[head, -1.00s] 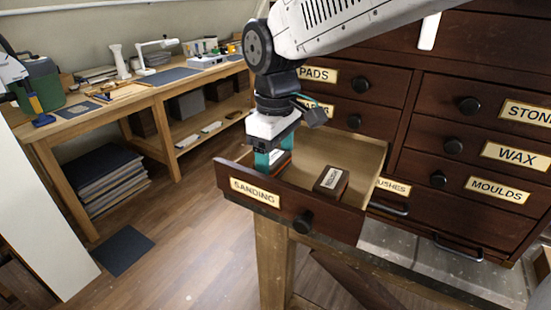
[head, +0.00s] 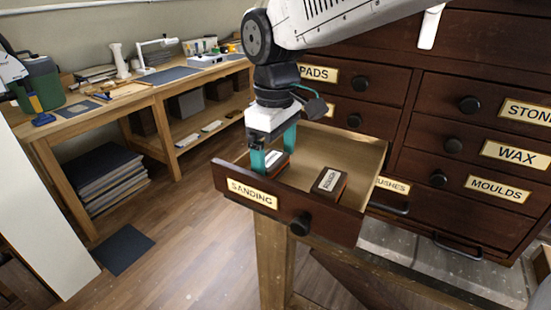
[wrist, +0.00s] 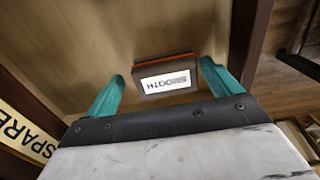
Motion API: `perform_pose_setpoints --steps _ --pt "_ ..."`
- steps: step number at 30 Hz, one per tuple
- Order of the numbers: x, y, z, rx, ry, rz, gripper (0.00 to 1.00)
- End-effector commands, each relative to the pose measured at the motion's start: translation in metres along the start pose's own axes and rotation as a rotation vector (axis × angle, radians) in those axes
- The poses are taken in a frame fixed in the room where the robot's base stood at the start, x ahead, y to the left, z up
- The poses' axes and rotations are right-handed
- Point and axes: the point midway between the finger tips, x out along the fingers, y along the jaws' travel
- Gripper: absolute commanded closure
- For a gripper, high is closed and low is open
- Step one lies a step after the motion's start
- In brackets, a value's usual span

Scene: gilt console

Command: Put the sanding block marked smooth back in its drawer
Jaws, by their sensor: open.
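The sanding block marked SMOOTH (wrist: 166,78) lies on the floor of the open SANDING drawer, label up; in the head view the block (head: 272,160) sits in the drawer's left part. My gripper (head: 273,158) is above it with teal fingers spread, one on each side of the block. In the wrist view the gripper (wrist: 163,82) shows a gap between each finger and the block. The SANDING drawer (head: 335,218) is pulled out, its label on the front. A second block marked ROUGH (head: 328,183) lies in its right part.
The dark drawer cabinet (head: 425,120) stands behind and right, with labelled drawers including WAX and MOULDS. In the wrist view a SPARE label (wrist: 25,135) shows at lower left. A wooden workbench (head: 145,100) stands at the left. Clear drawer floor lies between the two blocks.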

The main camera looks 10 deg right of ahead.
Motion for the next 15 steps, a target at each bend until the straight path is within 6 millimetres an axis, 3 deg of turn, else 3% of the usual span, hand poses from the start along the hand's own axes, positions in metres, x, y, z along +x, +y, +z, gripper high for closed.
perform_pose_setpoints --steps 9,15 --pt "-0.071 0.001 -0.001 0.000 0.007 0.003 0.11" --pt "-0.100 0.001 0.000 0.000 0.005 0.003 0.11"
